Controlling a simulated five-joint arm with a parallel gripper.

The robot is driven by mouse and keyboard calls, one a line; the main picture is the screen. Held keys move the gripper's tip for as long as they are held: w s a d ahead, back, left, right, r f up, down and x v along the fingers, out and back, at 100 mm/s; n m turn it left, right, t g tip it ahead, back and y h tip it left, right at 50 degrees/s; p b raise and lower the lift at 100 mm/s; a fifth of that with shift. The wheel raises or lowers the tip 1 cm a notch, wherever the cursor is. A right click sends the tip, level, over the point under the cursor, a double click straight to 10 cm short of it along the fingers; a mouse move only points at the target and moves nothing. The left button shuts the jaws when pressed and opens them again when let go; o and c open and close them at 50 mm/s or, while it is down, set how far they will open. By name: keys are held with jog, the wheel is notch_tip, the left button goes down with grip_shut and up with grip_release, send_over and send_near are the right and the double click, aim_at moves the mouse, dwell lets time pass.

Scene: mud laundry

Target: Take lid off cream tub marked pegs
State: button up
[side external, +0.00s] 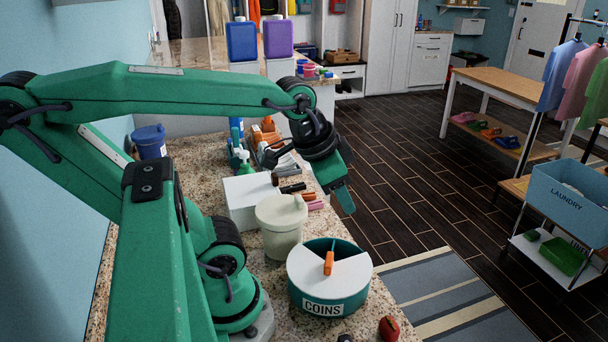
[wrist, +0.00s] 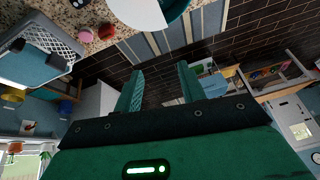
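A cream tub (side external: 280,243) stands on the speckled counter in the side view, with its pale lid (side external: 276,210) on top. The lid has a small raised knob. No "pegs" label shows on the side facing the camera. My gripper (side external: 345,201) hangs in the air to the right of the tub and beyond it, apart from it, with its fingers pointing down and right. In the wrist view, the two green fingers of my gripper (wrist: 160,69) stand apart with nothing between them. I cannot make out the cream tub in the wrist view.
A teal round tub marked COINS (side external: 328,290), with an orange-handled item on its white top, stands close to the cream tub's right. A white box (side external: 248,200) is just behind. Small red items lie near the front. The counter's right edge drops to dark floor.

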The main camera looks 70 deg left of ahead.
jog(key=a+f+m+g, duration=0.1)
jog(key=a+m+g, duration=0.2)
jog(key=a+m, duration=0.55)
jog(key=m+g, duration=0.2)
jog(key=m, duration=0.4)
send_near(299, 197)
jog(key=shift+w+d+f, duration=0.2)
jog(key=shift+w+d, duration=0.15)
jog(key=shift+d, duration=0.2)
jog(key=shift+s+a+f+m, duration=0.15)
jog(key=shift+s+a+m, duration=0.15)
jog(key=shift+a+m, duration=0.45)
jog(key=shift+d, duration=0.15)
jog(key=shift+f, duration=3.9)
grip_shut()
